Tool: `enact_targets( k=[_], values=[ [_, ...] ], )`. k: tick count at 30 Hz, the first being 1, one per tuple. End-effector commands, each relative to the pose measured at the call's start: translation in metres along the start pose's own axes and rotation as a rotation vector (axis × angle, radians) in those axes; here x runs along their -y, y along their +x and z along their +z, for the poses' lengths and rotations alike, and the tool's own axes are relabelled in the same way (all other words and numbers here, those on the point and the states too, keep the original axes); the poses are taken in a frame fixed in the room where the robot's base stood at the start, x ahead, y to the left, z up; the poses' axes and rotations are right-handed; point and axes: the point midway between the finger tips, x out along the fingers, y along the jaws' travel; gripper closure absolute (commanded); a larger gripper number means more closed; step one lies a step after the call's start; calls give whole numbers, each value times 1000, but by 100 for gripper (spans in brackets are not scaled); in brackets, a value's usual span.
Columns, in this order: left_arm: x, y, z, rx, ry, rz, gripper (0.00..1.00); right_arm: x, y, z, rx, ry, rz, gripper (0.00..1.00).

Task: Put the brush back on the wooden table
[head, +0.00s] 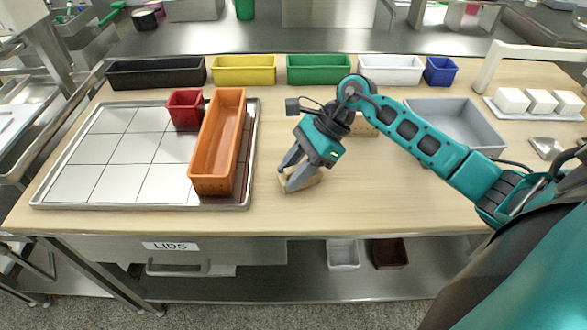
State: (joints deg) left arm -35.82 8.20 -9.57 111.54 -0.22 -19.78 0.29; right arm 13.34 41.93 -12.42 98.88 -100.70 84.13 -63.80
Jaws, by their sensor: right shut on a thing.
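The wooden table (275,215) fills the middle of the head view. My right gripper (287,181) points down and to the left at the table, just right of the large tray. It is shut on a light, wood-coloured thing, likely the brush (312,182), which is low at the table top. The fingers cover part of the brush, and I cannot tell whether it touches the table. My left gripper is not in view.
A tiled tray (90,185) at the left holds a long orange bin (218,140) and a small red bin (184,107). Black, yellow, green, white and blue bins line the back. A grey tray (458,120) stands right. Bare table lies around the gripper.

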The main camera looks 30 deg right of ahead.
Motion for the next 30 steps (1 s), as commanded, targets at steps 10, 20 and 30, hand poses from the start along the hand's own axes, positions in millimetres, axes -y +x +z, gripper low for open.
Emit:
enact_targets(
  k=[10,20,30],
  values=[
    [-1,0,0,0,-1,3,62,0,1,0,0,0,0,39],
    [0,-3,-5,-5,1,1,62,0,-6,2,-1,0,-1,39],
    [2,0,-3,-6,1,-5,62,1,-76,0,-5,1,-2,39]
  ],
)
